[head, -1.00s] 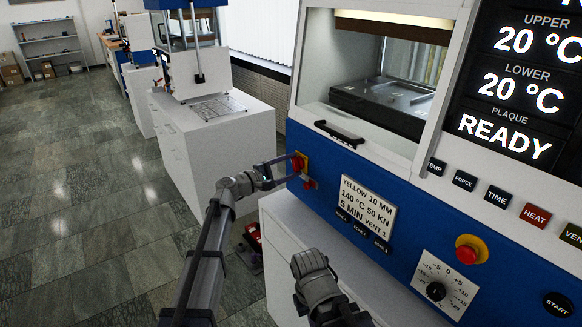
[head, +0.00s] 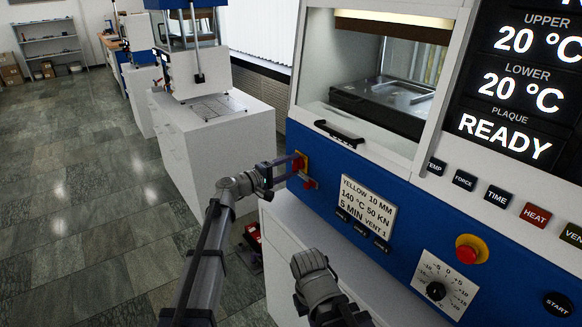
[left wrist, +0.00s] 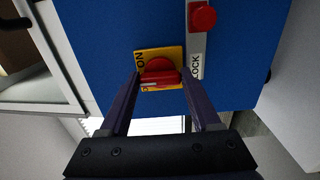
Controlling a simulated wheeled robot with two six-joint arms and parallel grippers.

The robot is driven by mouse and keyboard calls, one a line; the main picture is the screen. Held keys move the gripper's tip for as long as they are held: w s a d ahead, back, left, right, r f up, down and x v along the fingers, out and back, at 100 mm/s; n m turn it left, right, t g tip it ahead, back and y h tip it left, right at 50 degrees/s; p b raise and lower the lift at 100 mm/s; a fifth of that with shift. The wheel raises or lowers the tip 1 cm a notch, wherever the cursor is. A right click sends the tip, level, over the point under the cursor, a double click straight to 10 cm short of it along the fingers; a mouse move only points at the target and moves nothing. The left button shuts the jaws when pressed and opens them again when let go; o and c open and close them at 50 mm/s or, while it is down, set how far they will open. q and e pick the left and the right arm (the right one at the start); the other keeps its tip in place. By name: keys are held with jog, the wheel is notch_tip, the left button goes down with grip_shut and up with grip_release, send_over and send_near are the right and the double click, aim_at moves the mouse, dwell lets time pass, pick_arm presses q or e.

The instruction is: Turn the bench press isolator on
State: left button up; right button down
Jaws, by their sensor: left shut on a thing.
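The isolator is a red knob with a bar handle (left wrist: 160,73) on a yellow plate (left wrist: 143,55) marked ON, on the blue press front. It also shows in the head view (head: 299,163), at the press's left end. My left gripper (left wrist: 161,80) has a fingertip at each end of the handle and is shut on it. The handle lies across between the fingers in the left wrist view, with a pale mark near its left end. Part of the plate's lower lettering is hidden. Only a link of my right arm shows in the head view; its gripper is not seen.
A red button on a LOCK strip (left wrist: 196,52) sits right beside the isolator. The front also holds a label card (head: 367,207), a red stop button (head: 470,249) and a dial (head: 436,291). A white cabinet (head: 205,140) stands behind; the floor at left is clear.

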pick_arm(q)
jog(key=o, duration=1.4)
jog(key=shift+s+a, duration=0.1)
jog(key=v, duration=0.7)
jog(key=shift+s+a, duration=0.2)
